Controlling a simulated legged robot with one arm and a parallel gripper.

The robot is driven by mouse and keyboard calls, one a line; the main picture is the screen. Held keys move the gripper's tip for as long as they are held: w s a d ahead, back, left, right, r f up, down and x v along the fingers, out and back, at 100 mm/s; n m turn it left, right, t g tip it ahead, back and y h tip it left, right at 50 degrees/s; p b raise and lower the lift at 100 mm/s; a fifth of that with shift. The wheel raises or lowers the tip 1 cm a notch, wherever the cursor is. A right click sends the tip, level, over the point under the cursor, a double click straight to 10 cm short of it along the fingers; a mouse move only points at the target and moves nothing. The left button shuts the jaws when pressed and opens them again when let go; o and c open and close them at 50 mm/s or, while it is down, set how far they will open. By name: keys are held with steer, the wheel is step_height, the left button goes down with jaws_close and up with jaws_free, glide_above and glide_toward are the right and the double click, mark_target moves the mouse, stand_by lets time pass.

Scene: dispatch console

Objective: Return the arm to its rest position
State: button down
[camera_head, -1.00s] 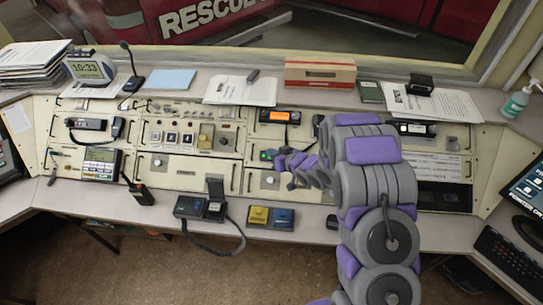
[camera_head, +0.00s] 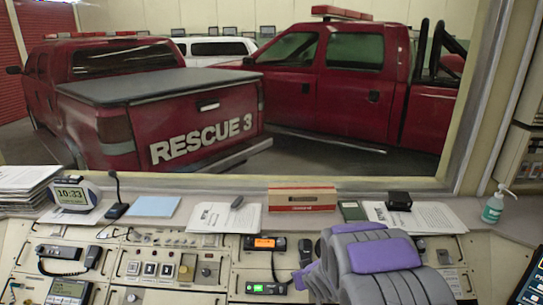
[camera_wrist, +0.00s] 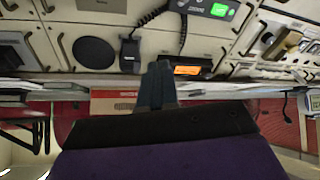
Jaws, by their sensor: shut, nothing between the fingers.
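My arm (camera_head: 385,265), grey with purple pads, rises at the lower right of the head view, in front of the console (camera_head: 190,272). Its small purple end part shows at the arm's left side, and the fingers cannot be made out there. In the wrist view, which is upside down, my gripper (camera_wrist: 157,85) shows as dark fingers shut together with nothing between them. The fingers point toward the console panel, over a radio with an orange display (camera_wrist: 187,70); I cannot tell the distance.
A handset (camera_wrist: 130,55) and a radio with a green display (camera_wrist: 219,10) are near the gripper in the wrist view. Papers (camera_head: 222,218), a red-brown box (camera_head: 302,198) and a sanitizer bottle (camera_head: 493,208) stand on the back shelf. Behind the window are red trucks (camera_head: 340,85).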

steer(key=s+d+r+m+g+h, duration=0.2)
steer(key=s+d+r, duration=0.2)
steer(key=s, duration=0.5)
steer(key=s+d+r+m+g+h, duration=0.15)
steer(key=s+d+r, duration=0.3)
steer(key=s, duration=0.45)
steer(key=s+a+r+g, duration=0.1)
steer(key=s+g, duration=0.1)
steer(key=s, duration=0.7)
steer(key=s+a+r+g+y, duration=0.1)
steer(key=s+a+r+g, duration=0.1)
steer(key=s, duration=0.7)
steer(key=s+a+r+g+b, duration=0.1)
steer(key=s+r+g, duration=0.1)
steer(key=s, duration=0.7)
steer(key=shift+s+a+m+g+y, duration=0.15)
steer(key=shift+s+m+g+y, duration=0.05)
steer(key=shift+m+g+y, duration=0.2)
